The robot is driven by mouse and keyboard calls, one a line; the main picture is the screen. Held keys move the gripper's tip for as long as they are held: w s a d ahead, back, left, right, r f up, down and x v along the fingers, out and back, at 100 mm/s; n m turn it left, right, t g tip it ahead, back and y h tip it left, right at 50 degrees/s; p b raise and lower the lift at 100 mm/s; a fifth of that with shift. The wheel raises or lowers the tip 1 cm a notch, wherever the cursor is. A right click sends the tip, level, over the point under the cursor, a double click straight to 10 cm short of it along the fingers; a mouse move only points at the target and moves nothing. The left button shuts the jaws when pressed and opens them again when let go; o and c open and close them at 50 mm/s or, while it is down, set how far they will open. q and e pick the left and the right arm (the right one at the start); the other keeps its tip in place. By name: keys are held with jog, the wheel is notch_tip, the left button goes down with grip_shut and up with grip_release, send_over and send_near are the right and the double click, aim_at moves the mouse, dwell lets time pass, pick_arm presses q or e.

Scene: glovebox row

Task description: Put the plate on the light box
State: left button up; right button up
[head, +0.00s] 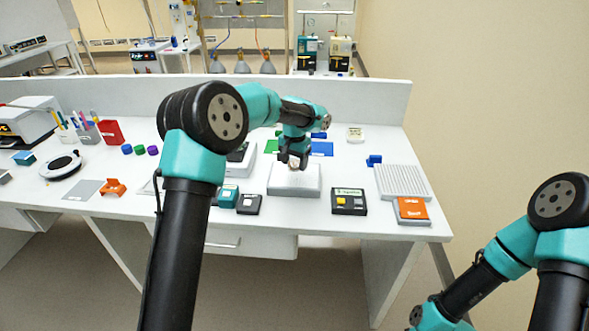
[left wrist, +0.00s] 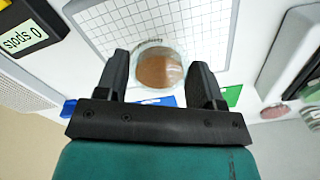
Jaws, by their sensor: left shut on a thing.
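The plate (left wrist: 158,68) is a small round clear dish with a brown fill. It sits between the two fingers of my left gripper (left wrist: 161,82), which is shut on it. In the head view the plate (head: 294,163) is small under my left gripper (head: 293,161). The light box (head: 293,187) is a flat pale box on the bench. Its gridded white top (left wrist: 140,20) shows in the left wrist view, with the plate at its edge nearest the gripper base. I cannot tell whether the plate touches it. My right gripper is not in view.
A black counter (head: 349,201) stands right of the light box; its display reads 0 spots. A ribbed white rack (head: 403,180) and an orange box (head: 411,209) are farther right. Blue (head: 321,149) and green (head: 271,147) mats lie behind. Small teal (head: 228,196) and dark (head: 249,204) boxes are left.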

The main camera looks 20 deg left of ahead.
pick_arm(q)
jog(key=shift+w, duration=0.1)
jog(key=shift+w+a, duration=0.1)
jog(key=shift+w, duration=0.2)
jog(key=shift+f, duration=1.75)
jog(key=shift+s+f, duration=0.1)
jog(key=shift+f, duration=0.05)
jog(key=o, duration=0.9)
notch_tip(320, 180, up, 12)
jog(key=shift+r, duration=0.2)
